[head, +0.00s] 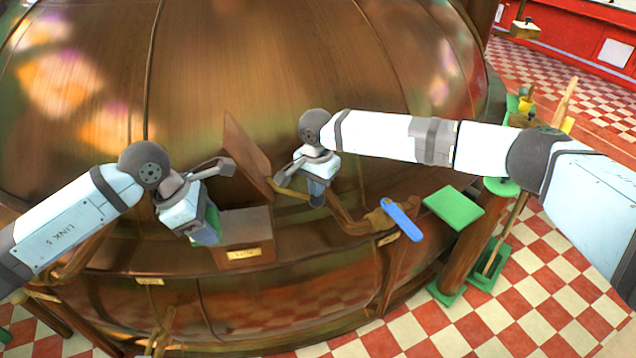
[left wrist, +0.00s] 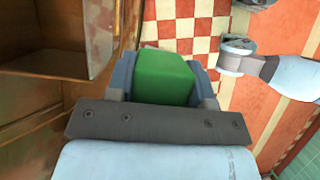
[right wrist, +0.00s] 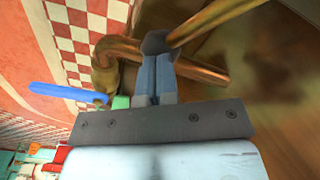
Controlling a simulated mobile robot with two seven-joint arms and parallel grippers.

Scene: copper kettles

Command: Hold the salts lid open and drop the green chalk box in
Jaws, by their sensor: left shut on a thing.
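The salts box (head: 243,253) is a brown bin with a label on its front, set on the ledge of the big copper kettle. Its lid (head: 247,155) stands raised. The green chalk box (left wrist: 165,77) is between the fingers of my left gripper (head: 208,232). That gripper is shut on it, just left of the salts box, whose open inside (left wrist: 45,40) shows in the left wrist view. My right gripper (head: 317,195) is right of the lid, its fingers together. A brass-coloured bar (right wrist: 215,22) passes at their tips; whether they touch it is unclear.
A curved copper pipe (head: 350,222) and a valve with a blue lever (head: 403,220) are right of my right gripper. A green-topped post (head: 454,207) stands further right. The kettle wall (head: 270,60) rises behind. Checkered floor (head: 500,320) lies in front.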

